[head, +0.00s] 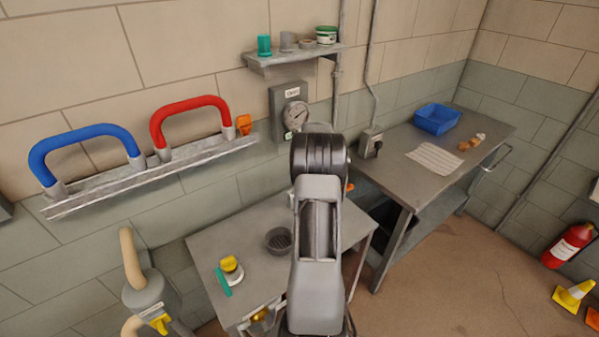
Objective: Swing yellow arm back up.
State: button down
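A yellow piece (158,323), which looks like the lever of a valve, shows at the lower left. It sits low on a grey valve body (148,292) on a cream pipe (131,258). Its lower part is cut off or too small to make out, so I cannot tell its exact angle. My arm rises in the middle of the view, well to the right of the valve. My gripper is not visible; the arm's own links may hide it.
A small table (215,247) with a yellow-topped item (230,265) and a dark bowl (279,240) stands between valve and arm. Blue (85,132) and red (190,105) handles are on a wall rail. A workbench (400,172) stands right; floor (440,280) is open there.

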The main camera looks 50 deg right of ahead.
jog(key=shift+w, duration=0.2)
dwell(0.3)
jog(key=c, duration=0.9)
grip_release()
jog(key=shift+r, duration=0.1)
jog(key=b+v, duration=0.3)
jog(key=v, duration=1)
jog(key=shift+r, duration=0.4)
